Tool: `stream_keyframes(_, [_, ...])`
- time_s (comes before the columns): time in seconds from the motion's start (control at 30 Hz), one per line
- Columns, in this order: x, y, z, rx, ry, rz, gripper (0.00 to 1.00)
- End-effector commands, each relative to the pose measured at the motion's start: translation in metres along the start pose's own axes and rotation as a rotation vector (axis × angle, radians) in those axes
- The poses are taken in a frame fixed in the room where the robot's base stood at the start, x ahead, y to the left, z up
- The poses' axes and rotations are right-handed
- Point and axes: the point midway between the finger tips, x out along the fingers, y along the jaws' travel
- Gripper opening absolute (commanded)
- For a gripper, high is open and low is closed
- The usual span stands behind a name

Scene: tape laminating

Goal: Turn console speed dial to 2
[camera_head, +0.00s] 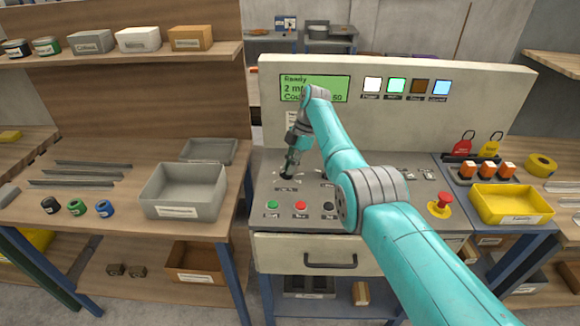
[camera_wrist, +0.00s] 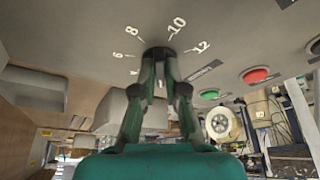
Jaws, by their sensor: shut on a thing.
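The console (camera_head: 270,215) has a sloped grey control panel. The speed dial (camera_wrist: 158,52) is a dark knob ringed by white numbers; 6, 8, 10 and 12 are readable in the wrist view, and the rest are hidden. My gripper (camera_head: 288,172) points down onto the dial at the panel's left side. In the wrist view its two fingers (camera_wrist: 158,75) are shut on the knob. The dial's pointer is hidden by the fingers. The green display (camera_head: 315,88) reads "Ready" with a line starting "2 m"; my arm covers part of it.
Green, red and black buttons (camera_head: 300,206) sit just in front of the dial. A red emergency stop (camera_head: 440,206) is at the panel's right. A grey bin (camera_head: 183,192) stands on the left bench and a yellow tray (camera_head: 510,204) on the right.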

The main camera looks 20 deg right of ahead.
Motion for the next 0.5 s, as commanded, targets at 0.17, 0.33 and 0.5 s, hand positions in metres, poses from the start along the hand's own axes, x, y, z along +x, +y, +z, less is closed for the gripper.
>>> stream_keyframes(0.17, [0.0006,-0.0003,0.0004,-0.007,0.0,-0.004,0.0])
stream_keyframes(0.33, [0.0006,-0.0004,0.0005,-0.007,0.0,-0.004,0.0])
stream_keyframes(0.5, [0.0007,-0.0004,0.0005,-0.007,0.0,-0.004,0.19])
